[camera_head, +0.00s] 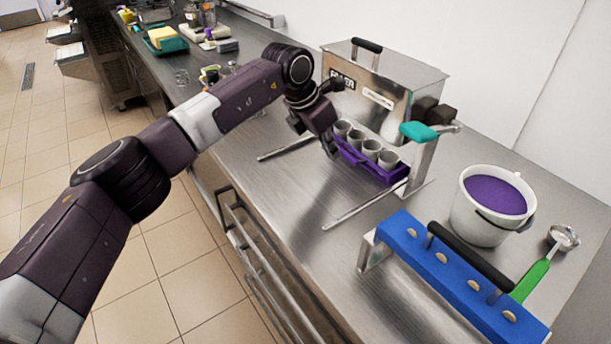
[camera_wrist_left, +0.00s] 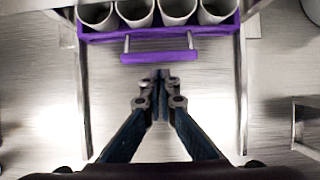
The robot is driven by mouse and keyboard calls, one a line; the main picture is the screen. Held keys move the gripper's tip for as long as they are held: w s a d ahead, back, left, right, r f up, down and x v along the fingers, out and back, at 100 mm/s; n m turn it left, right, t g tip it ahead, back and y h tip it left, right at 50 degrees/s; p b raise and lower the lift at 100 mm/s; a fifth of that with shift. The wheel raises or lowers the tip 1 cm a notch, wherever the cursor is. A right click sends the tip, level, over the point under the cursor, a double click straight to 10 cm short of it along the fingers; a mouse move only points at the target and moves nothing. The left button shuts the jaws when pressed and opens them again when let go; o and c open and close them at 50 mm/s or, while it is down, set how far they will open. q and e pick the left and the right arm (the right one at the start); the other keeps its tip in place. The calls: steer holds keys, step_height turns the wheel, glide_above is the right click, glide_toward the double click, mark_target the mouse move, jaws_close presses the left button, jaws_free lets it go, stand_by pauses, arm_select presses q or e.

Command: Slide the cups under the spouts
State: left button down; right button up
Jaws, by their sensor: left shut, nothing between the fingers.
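Several pale cups (camera_head: 372,147) stand in a row in a purple tray (camera_head: 369,169) at the front of the steel filler machine (camera_head: 381,88). In the left wrist view the cups (camera_wrist_left: 134,11) show at the top, in the purple tray (camera_wrist_left: 88,37), with a purple handle bar (camera_wrist_left: 160,57) on its near side. My left gripper (camera_head: 331,152) is in front of the tray. In the left wrist view its fingertips (camera_wrist_left: 160,77) are together and empty, just short of the handle. The spouts are hidden. My right gripper is not in view.
Two thin metal rails (camera_head: 364,205) run out from the machine on the counter. A white bucket of purple mix (camera_head: 492,203), a blue bar with a black handle (camera_head: 445,272) and a green-handled scoop (camera_head: 530,281) lie to the right. The counter between the rails is clear.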

arm_select(q)
steer(key=shift+p+v, duration=0.5)
steer(key=shift+v, duration=1.15)
steer(key=shift+a, duration=0.1)
steer(key=shift+f, duration=0.1)
